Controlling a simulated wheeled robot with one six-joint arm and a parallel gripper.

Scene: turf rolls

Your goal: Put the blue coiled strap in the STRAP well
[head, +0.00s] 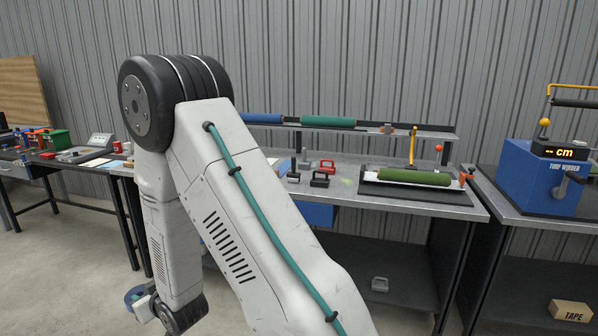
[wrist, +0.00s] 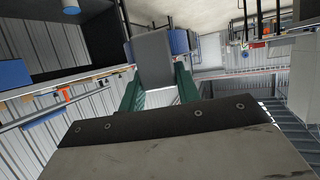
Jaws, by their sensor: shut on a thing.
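My gripper (wrist: 155,68) has its green fingers closed on either side of a grey block in the wrist view. Blue parts of the coiled strap (wrist: 179,42) show beside and behind this block. In the head view the blue coiled strap (head: 131,296) is a small ring at the lower left, at the end of my arm, held in the air in front of the benches. My gripper is mostly hidden there by my own wrist. I cannot make out a well marked STRAP in either view.
A grey bench (head: 455,205) carries a green turf roll (head: 414,177) on a tray and small black and red blocks. A blue turf winder (head: 540,180) stands at right. A cluttered table (head: 75,165) stands at left. A TAPE box (head: 570,311) is lower right. Open floor lies lower left.

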